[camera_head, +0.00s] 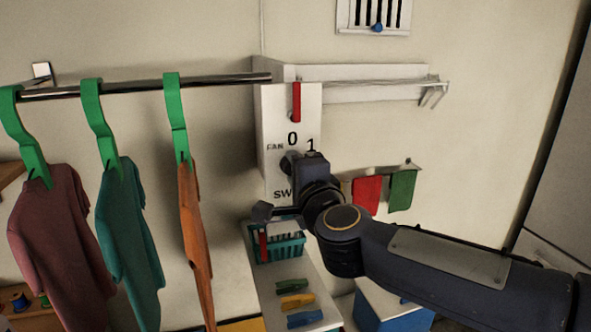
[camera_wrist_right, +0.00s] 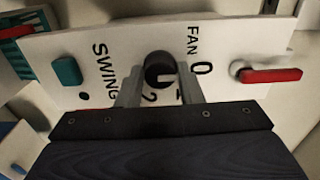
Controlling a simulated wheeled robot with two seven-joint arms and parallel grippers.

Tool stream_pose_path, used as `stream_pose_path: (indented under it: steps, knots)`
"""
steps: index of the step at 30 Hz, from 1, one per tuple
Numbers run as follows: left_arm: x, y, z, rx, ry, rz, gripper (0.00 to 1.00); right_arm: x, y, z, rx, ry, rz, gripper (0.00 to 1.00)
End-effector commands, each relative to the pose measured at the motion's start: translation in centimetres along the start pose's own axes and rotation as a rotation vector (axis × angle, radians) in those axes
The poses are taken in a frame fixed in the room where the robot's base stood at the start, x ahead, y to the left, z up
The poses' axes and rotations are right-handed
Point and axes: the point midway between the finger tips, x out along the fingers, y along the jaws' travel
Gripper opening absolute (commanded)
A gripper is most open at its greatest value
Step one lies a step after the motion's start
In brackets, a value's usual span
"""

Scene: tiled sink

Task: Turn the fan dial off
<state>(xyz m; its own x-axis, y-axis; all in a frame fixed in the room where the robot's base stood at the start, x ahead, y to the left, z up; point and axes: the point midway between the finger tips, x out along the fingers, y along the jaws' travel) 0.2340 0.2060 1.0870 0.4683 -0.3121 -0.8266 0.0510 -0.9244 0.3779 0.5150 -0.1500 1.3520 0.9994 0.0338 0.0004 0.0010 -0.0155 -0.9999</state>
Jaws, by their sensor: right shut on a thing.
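The white control panel (camera_head: 275,125) stands at the middle of the head view, with FAN, 0 and 1 printed on it. The dark round fan dial (camera_wrist_right: 159,68) shows in the right wrist view, with a pale mark on its face; its exact pointing is hard to read. The numbers 0, 1 and 2 are printed around it. My right gripper (camera_wrist_right: 159,86) is shut on the dial, one finger on each side. In the head view, my right gripper (camera_head: 292,165) hides most of the dial. My left gripper is not in view.
A red switch (camera_head: 297,102) sits above FAN; a teal knob (camera_wrist_right: 67,71) is beside SWING. Shirts on green hangers (camera_head: 178,120) hang from a rail at left. A teal basket (camera_head: 290,247) and colored pegs (camera_head: 296,301) lie below. Red (camera_head: 366,192) and green cloths (camera_head: 402,190) hang at right.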

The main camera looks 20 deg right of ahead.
Motion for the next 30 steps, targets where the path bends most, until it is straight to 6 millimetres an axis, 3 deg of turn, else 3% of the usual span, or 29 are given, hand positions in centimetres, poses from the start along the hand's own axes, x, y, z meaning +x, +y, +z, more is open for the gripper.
stream_pose_path:
  steps: [4,5,10,20,30]
  knots:
    - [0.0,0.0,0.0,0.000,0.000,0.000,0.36,0.0,0.1,0.1,-0.002,-0.002,0.002,0.10]
    - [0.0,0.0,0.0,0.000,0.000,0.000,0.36,0.0,0.1,0.1,-0.002,-0.002,0.002,0.34]
    - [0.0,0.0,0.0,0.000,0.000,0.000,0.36,0.0,0.1,0.0,-0.001,-0.001,0.002,0.55]
    - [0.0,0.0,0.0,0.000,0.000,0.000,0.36,-0.5,-0.1,0.0,0.002,-0.001,-0.001,0.55]
    - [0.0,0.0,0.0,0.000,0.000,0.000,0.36,-6.0,-0.1,0.0,0.000,-0.002,-0.002,0.55]
